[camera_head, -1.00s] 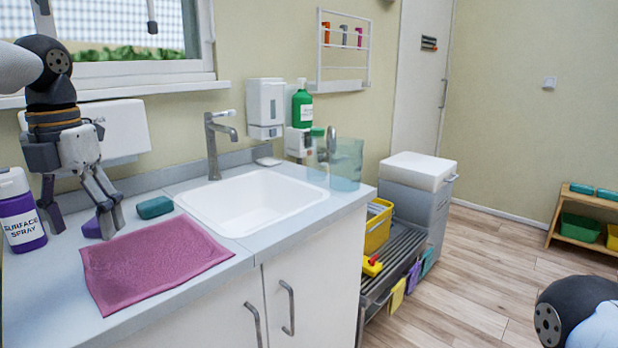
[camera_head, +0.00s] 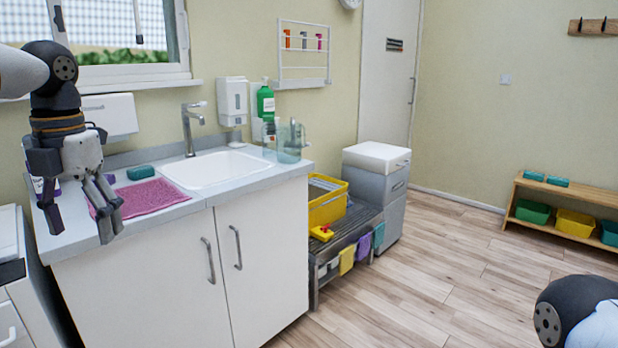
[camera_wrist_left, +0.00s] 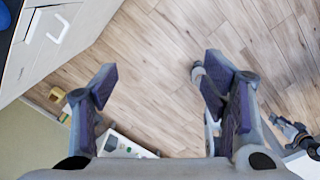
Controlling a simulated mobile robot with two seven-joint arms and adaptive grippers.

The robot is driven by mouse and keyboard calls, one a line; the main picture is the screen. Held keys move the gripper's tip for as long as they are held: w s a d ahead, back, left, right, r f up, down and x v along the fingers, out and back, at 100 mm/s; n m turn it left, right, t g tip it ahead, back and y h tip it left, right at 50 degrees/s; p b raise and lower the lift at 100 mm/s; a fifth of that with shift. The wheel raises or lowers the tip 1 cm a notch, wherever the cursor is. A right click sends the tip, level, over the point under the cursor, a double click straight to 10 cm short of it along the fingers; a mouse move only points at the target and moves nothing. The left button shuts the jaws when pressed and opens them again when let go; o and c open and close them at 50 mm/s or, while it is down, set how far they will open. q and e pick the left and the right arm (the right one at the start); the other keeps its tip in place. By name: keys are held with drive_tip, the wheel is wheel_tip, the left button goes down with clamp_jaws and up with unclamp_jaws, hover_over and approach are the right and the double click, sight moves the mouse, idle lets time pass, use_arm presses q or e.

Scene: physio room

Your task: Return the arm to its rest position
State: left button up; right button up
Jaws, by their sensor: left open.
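My left gripper (camera_head: 80,222) hangs with its fingers down at the left of the head view, in front of the counter's left end. In the left wrist view my left gripper (camera_wrist_left: 160,88) has its two dark finger pads wide apart, with nothing between them but wooden floor below. The left arm comes in from the upper left and is bent at a dark round joint. My right gripper is not in the head view; only a rounded dark and pale part of my own body shows at the lower right.
A counter (camera_head: 185,205) with sink (camera_head: 222,172) holds a pink cloth (camera_head: 152,196), a teal sponge (camera_head: 141,172) and a clear jug (camera_head: 289,150). The spray bottle (camera_head: 37,184) is mostly hidden behind my gripper. A slatted bench (camera_head: 352,222) holds a yellow crate (camera_head: 325,208).

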use_arm(q)
drive_tip(key=w+a+f+m+t+y, duration=0.15)
drive_tip(key=f+m+y, duration=0.35)
drive_tip(key=f, duration=0.5)
drive_tip(key=a+f+m+y, duration=0.2)
drive_tip(key=f+m+y, duration=0.2)
drive_tip(key=f+m, duration=0.45)
drive_tip(key=s+d+f+m+t+h, duration=0.1)
drive_tip(key=s+d+f+m+t, duration=0.1)
drive_tip(key=d+f+m, duration=0.3)
drive_tip(key=s+d+f+m+t+h, duration=0.1)
drive_tip(key=s+f+m+t, duration=0.15)
drive_tip(key=f, duration=0.45)
drive_tip(key=s+d+f+m+g+h, duration=0.25)
drive_tip(key=s+d+f+m, duration=0.2)
drive_tip(key=s, duration=0.35)
drive_tip(key=s+d+f+m+g+h, duration=0.1)
drive_tip(key=s+d+f+m+h, duration=0.25)
drive_tip(key=s+f+m, duration=0.35)
drive_tip(key=s+d+m+g, duration=0.2)
drive_tip(key=s, duration=0.7)
drive_tip(key=s+d+r+m+g+h, duration=0.1)
drive_tip(key=s+d+m+g, duration=0.1)
drive_tip(key=s, duration=0.8)
drive_tip(key=shift+d+r+g+h, duration=0.25)
drive_tip(key=shift+d+g+h, duration=0.05)
drive_tip(key=shift+d+g, duration=0.05)
